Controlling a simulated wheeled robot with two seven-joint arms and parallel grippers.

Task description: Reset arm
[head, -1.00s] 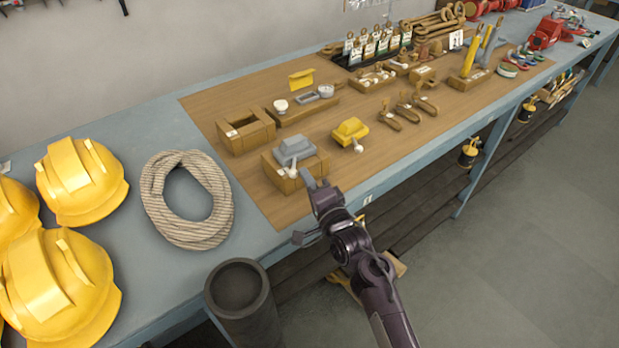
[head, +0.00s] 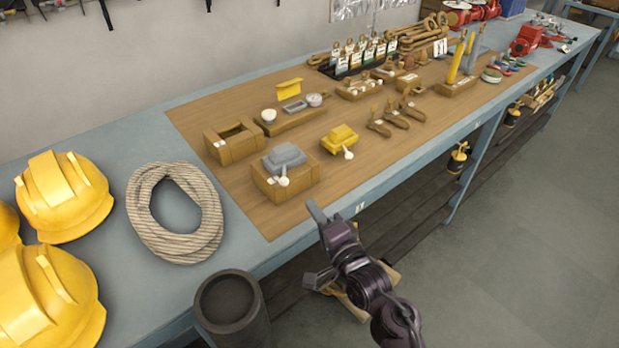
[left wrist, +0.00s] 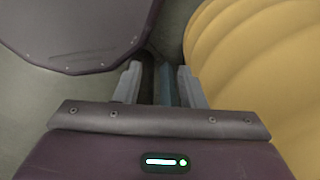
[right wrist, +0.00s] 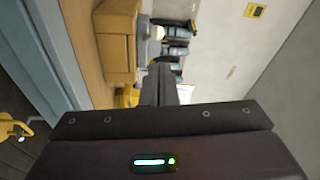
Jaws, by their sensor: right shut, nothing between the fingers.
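My right gripper (head: 318,214) is in front of the workbench's near edge in the head view, below and right of a wooden block with a grey piece (head: 284,158) on top. It is apart from that block. In the right wrist view its fingers (right wrist: 162,72) are together with nothing between them. My left gripper is outside the head view. In the left wrist view its two fingers (left wrist: 158,75) stand apart, with nothing seen held between them.
The blue-grey bench (head: 120,128) carries yellow helmets (head: 62,195), a coiled rope (head: 176,250) and a wooden board (head: 300,215) with small parts. A dark cylinder (head: 230,328) stands at the bench front. A ribbed yellow surface (left wrist: 260,70) is close beside the left gripper. Open floor (head: 530,240) lies right.

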